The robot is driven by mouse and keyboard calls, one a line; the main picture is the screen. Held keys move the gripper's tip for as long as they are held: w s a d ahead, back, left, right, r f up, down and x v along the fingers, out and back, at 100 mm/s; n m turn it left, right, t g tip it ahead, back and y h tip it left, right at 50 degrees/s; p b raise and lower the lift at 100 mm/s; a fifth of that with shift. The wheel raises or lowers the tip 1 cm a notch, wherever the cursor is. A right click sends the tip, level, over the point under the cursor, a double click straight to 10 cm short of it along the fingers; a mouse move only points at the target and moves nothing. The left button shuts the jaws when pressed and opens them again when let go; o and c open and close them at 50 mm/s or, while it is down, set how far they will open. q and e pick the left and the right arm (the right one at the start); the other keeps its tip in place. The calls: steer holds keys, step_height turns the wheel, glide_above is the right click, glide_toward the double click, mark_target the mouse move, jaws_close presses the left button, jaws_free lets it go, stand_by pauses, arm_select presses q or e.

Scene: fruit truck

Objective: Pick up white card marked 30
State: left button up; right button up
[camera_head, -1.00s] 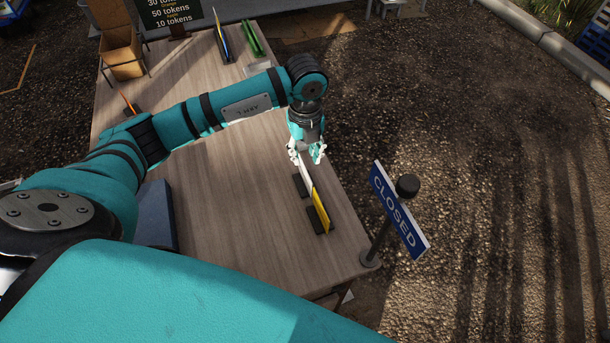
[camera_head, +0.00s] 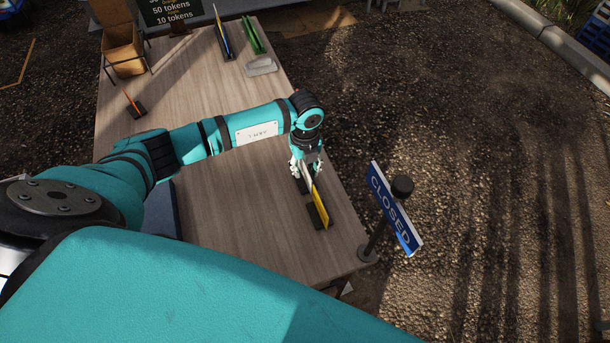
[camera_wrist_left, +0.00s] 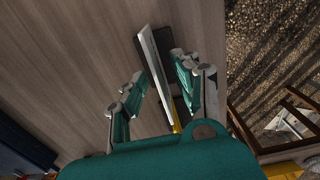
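The white card (camera_wrist_left: 154,62) stands on edge in a black holder (camera_wrist_left: 144,44) on the wooden table. I cannot read its marking from here. In the head view only a thin part of the white card (camera_head: 307,178) shows below my fingers. A yellow card (camera_head: 320,205) stands in another black holder (camera_head: 317,218) just in front of it; a bit of yellow also shows in the wrist view. My left gripper (camera_head: 306,168) is open, its fingers on either side of the white card. A gap shows between the left finger and the card. My right gripper is not in view.
A CLOSED sign (camera_head: 394,210) on a post stands just right of the table (camera_head: 240,240). Blue and green cards (camera_head: 252,36) stand at the table's far end near a grey tray (camera_head: 261,66). An orange card (camera_head: 131,101) stands at the left. The table's middle is clear.

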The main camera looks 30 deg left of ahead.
arm_select(q)
steer(key=shift+f, duration=0.25)
steer(key=shift+c, duration=0.2)
stand_by(0.3)
jaws_close()
